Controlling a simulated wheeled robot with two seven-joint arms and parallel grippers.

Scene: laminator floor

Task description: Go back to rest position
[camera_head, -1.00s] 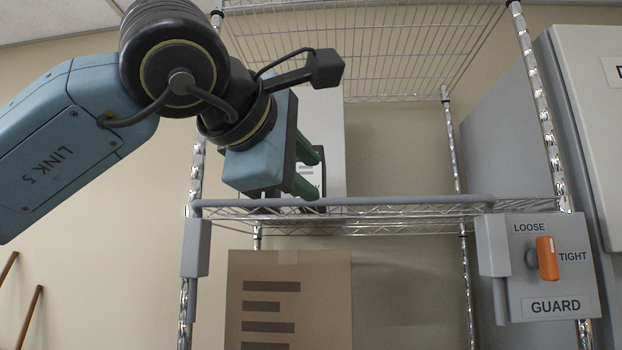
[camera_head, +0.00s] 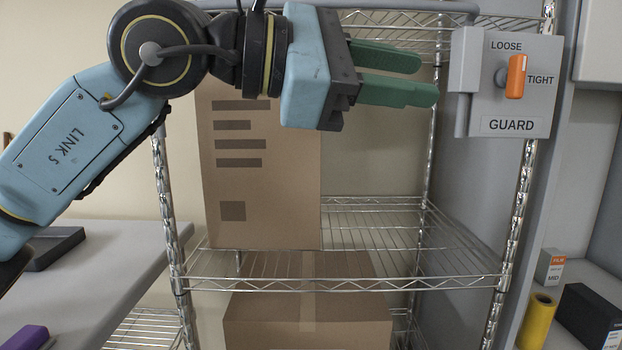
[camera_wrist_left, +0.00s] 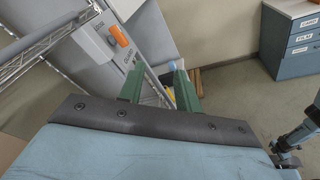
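My left gripper (camera_head: 428,79) reaches in from the left in front of the wire rack, with its green fingers pointing right toward the guard box (camera_head: 480,95). The fingers are parted with nothing between them. They also show apart and empty in the left wrist view (camera_wrist_left: 160,75). The orange knob (camera_head: 516,76) on the guard box stands near upright beside the LOOSE and TIGHT labels, clear of the fingertips; it also shows in the wrist view (camera_wrist_left: 119,36).
A tall carton (camera_head: 262,190) stands on the wire shelf (camera_head: 400,283) behind my left arm, with another carton (camera_head: 345,330) below. A grey table (camera_head: 110,262) is at left. A yellow roll (camera_head: 537,320) and a black box (camera_head: 590,318) lie at right. A blue cabinet (camera_wrist_left: 290,60) stands across open floor.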

